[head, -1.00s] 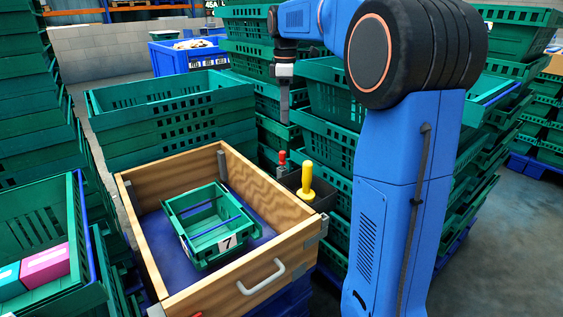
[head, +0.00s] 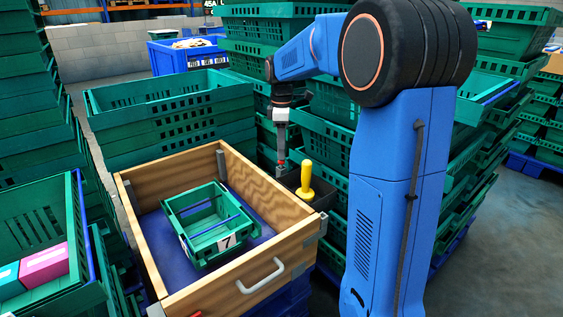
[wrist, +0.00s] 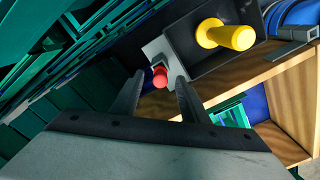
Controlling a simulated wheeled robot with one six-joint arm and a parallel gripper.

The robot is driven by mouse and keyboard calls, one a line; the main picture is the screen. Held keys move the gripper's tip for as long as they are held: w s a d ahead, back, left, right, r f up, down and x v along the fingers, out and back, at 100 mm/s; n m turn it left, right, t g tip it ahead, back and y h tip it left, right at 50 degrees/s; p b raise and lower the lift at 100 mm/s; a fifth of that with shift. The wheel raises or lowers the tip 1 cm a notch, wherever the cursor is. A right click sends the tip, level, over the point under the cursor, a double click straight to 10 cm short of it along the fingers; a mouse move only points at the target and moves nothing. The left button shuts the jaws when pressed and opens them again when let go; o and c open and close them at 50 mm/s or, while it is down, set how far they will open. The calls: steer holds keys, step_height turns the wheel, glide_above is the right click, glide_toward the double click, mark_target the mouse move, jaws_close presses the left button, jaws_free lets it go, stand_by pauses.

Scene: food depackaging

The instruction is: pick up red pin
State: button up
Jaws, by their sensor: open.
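The red pin (wrist: 160,78) stands on a grey block in the wrist view, with its round red top showing between the fingertips. My gripper (wrist: 158,82) is open, with one finger on each side of the red pin. I cannot tell whether either finger touches it. In the head view my gripper (head: 281,158) points down at the red pin, which is mostly hidden there. A yellow pin (head: 306,177) stands upright beside it in a dark holder (head: 290,180); this yellow pin also shows in the wrist view (wrist: 228,37).
The dark holder sits against the outside of a wooden box (head: 262,190) with a white handle. A small green crate (head: 205,245) numbered 7 lies inside the box. Tall stacks of green crates (head: 170,110) stand close around the holder and box.

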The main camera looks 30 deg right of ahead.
mark_target(282, 167)
steer(key=shift+f, duration=1.25)
steer(key=shift+c, duration=0.6)
jaws_close()
